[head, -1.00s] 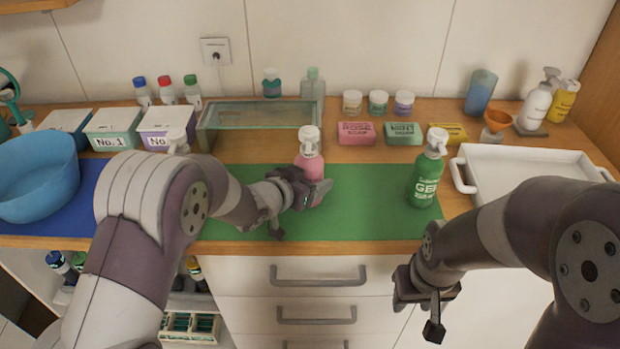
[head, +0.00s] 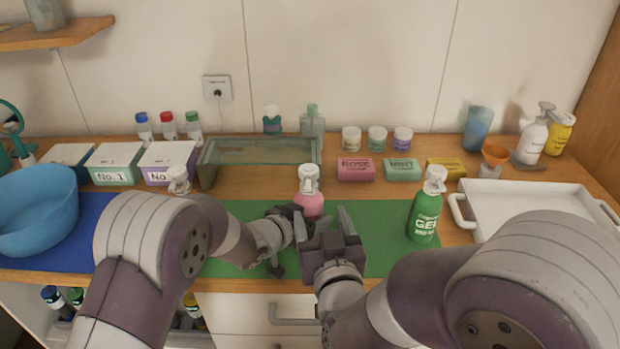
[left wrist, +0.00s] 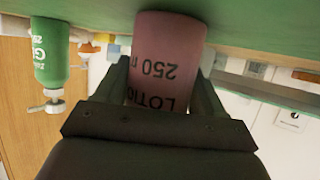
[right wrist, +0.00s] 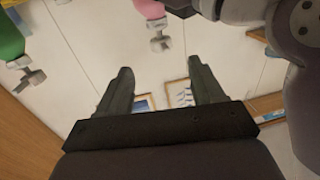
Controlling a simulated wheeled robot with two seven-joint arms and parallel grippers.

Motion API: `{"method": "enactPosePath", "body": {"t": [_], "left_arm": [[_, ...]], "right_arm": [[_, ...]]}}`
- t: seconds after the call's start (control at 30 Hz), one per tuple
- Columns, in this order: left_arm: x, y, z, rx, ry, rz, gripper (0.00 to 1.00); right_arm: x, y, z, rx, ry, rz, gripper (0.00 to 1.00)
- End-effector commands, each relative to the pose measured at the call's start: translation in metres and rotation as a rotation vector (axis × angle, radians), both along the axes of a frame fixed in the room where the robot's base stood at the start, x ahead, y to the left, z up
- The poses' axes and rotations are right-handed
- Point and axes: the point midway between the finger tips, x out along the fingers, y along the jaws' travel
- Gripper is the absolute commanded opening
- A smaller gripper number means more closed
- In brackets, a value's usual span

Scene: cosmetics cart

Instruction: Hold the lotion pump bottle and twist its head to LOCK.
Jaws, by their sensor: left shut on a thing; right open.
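The pink lotion pump bottle (head: 309,203) with a white pump head (head: 309,178) stands upright on the green mat (head: 385,246). In the left wrist view the bottle (left wrist: 165,60) sits between the fingers, its label reading LOTION 250, upside down. My left gripper (head: 290,222) is shut on its body; it also shows in the left wrist view (left wrist: 165,90). My right gripper (head: 328,222) is open and empty, just in front of and right of the bottle in the head view. In the right wrist view its fingers (right wrist: 162,85) are apart, with the white pump head (right wrist: 160,42) beyond them.
A green gel pump bottle (head: 424,212) stands to the right on the mat. A white tray (head: 530,190) is further right. Soap boxes (head: 355,169), jars (head: 377,139) and a glass box (head: 262,152) stand behind. A blue bowl (head: 35,215) is at the left.

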Motion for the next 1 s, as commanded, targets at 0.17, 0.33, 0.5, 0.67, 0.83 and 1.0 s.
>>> {"method": "enactPosePath", "body": {"t": [0.17,0.33,0.5,0.67,0.83,1.0], "left_arm": [[0.0,0.0,0.0,0.001,0.001,0.0,0.28],[0.0,0.0,0.0,0.0,0.0,0.0,0.28],[0.0,0.0,0.0,0.001,0.001,0.0,0.28],[0.0,0.0,0.0,0.001,0.001,0.0,0.28],[0.0,0.0,0.0,0.001,0.001,0.0,0.28],[0.0,0.0,-0.001,0.001,0.001,0.0,0.28]], "right_arm": [[0.028,0.004,0.003,0.002,-0.02,-0.007,0.67],[0.071,0.011,0.003,0.002,-0.019,-0.005,0.67],[0.103,0.017,0.003,0.002,-0.019,-0.003,0.67],[0.116,0.018,0.003,0.002,-0.017,-0.004,0.67],[0.117,0.019,0.003,0.002,-0.017,-0.003,0.67],[0.117,0.019,0.003,0.002,-0.017,-0.003,0.35]]}}
